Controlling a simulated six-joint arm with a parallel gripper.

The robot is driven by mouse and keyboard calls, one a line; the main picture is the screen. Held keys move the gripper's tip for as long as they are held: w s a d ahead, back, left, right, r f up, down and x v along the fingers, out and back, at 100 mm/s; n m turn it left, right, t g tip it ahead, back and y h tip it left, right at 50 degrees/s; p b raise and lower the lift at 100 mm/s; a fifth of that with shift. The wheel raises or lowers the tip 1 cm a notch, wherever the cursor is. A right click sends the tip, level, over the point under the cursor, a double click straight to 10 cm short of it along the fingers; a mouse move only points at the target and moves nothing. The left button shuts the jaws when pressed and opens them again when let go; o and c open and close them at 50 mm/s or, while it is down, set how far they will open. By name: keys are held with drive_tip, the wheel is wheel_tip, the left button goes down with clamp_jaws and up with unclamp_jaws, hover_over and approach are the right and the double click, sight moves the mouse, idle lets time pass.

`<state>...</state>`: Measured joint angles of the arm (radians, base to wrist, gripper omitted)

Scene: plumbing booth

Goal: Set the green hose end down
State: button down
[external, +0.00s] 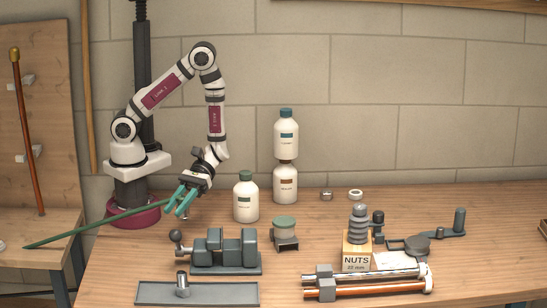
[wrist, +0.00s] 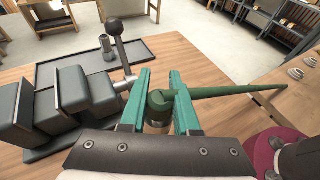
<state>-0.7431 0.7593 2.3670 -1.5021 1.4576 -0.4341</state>
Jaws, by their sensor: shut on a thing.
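The green hose (external: 95,229) is a long, thin, dark green length, running from my gripper down-left past the table's left edge in the external view. My gripper (external: 179,208) has teal fingers and is shut on the hose end, over the left part of the bench. In the wrist view, the green hose end (wrist: 160,101) sits between the two fingers of my gripper (wrist: 161,82), and the hose runs off to the right. The fingers hide part of the end, and I cannot tell whether it touches the bench.
A grey vise (external: 225,252) stands in front-right of my gripper, with a flat tray (external: 155,293) before it. A white bottle (external: 246,203) stands close to the right; two stacked bottles (external: 286,185) are behind it.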

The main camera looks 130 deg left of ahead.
drive_tip(key=f, duration=0.5)
drive_tip(key=s+f, duration=0.1)
drive_tip(key=f, duration=0.2)
drive_tip(key=shift+d, duration=0.4)
drive_tip(key=shift+f, duration=0.15)
drive_tip(key=c, duration=0.6)
unclamp_jaws()
drive_tip(key=shift+c, duration=0.2)
